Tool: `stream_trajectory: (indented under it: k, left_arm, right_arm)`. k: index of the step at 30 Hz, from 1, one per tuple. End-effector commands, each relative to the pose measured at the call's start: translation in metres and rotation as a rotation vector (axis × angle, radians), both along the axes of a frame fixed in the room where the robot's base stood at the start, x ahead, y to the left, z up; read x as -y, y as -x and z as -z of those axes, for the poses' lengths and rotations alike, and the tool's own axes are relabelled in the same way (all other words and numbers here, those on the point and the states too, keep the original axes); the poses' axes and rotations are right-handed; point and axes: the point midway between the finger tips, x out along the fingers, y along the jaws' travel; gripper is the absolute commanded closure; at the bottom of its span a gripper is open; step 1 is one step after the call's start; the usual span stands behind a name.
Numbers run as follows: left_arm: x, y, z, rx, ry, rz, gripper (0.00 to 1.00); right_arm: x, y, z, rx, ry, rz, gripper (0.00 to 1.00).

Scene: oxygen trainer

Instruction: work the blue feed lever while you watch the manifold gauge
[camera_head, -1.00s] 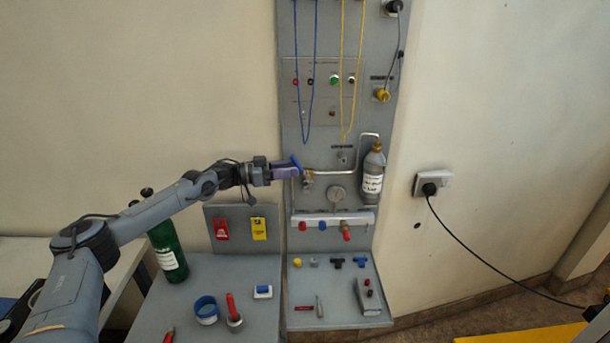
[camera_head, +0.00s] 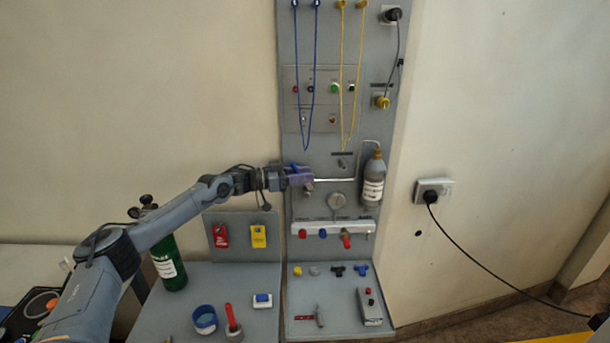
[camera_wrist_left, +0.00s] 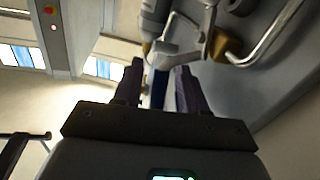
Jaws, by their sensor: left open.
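My left gripper (camera_head: 302,177) is at the left side of the upright panel, over the valve with the blue feed lever (camera_head: 294,167). Only a little blue of the lever shows in the head view. In the left wrist view the lever (camera_wrist_left: 157,90) is a blue strip between my two dark, open fingers (camera_wrist_left: 158,84), with space beside it. I cannot tell whether either finger touches it. The round grey manifold gauge (camera_head: 336,201) is below and right of the gripper. Its face is too small to read. My right gripper is out of view.
A bent metal pipe (camera_head: 337,180) runs from the valve to a grey labelled bottle (camera_head: 373,182). Below are a white manifold bar (camera_head: 325,228) with coloured fittings and a shelf of small parts. A green cylinder (camera_head: 168,262) stands under my left arm.

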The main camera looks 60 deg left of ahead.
Motion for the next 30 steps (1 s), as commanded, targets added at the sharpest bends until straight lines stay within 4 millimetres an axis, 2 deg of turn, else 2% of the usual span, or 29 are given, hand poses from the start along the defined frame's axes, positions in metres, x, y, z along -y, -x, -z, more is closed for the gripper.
stream_trajectory:
  k: [19, 27, 30]
  left_arm:
    - [0.0039, -0.0069, -0.0007, -0.001, -0.002, 0.003, 0.59]
    - [0.004, -0.0069, -0.0008, -0.001, -0.002, 0.003, 0.99]
    - [0.004, -0.0069, -0.0008, -0.001, -0.002, 0.003, 1.0]
  right_arm:
    - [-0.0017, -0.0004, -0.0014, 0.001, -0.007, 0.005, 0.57]
    - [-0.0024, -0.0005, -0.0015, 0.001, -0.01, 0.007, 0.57]
    - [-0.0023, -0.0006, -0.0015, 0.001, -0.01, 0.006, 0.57]
